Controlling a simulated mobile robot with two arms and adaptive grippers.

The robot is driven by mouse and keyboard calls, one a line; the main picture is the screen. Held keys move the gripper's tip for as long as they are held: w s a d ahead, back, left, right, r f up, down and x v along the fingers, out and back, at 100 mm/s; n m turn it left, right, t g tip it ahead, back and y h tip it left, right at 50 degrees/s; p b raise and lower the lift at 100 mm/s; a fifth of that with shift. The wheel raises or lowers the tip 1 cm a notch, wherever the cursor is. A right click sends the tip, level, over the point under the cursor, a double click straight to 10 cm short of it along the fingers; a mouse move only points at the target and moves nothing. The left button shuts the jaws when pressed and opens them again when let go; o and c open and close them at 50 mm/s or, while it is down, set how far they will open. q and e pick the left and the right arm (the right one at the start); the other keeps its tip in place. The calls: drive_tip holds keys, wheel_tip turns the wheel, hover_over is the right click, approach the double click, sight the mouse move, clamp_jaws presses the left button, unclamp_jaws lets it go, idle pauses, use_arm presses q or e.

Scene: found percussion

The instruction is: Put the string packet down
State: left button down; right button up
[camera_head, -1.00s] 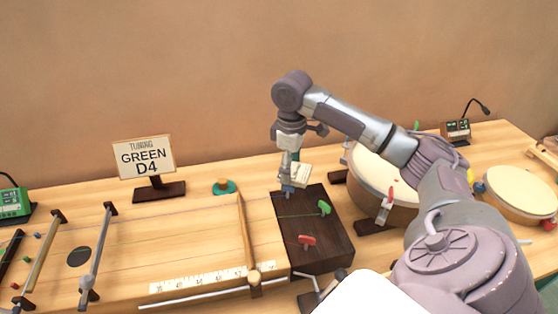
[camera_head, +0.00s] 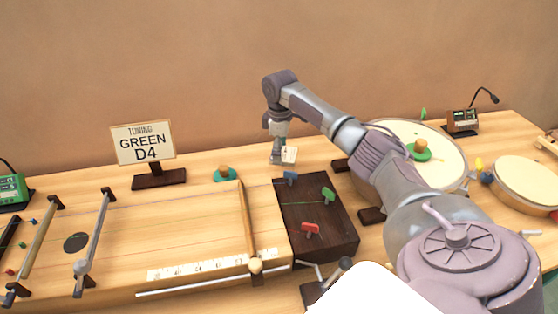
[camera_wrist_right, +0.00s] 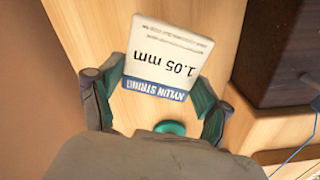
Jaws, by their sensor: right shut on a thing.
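My right gripper (camera_head: 277,157) is shut on the string packet (camera_head: 289,155), a small pale packet, behind the dark wooden block with coloured pegs. I cannot tell whether the packet touches the table. My left gripper is not in view.
The dark peg block (camera_head: 316,225) holds blue, green and red pegs. A large drum (camera_head: 445,150) stands to its right, partly behind my arm. A tuning sign (camera_head: 143,143) reading "GREEN D4" stands at the left.

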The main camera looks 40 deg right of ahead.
sight(279, 168)
drive_tip(key=shift+w+f, duration=0.15)
drive_tip(key=shift+f, duration=2)
drive_tip(key=shift+f, duration=0.1)
drive_tip(key=o, duration=0.9)
wheel_tip(279, 168, up, 12)
drive_tip(key=shift+r, duration=0.2)
drive_tip(key=shift+f, duration=0.1)
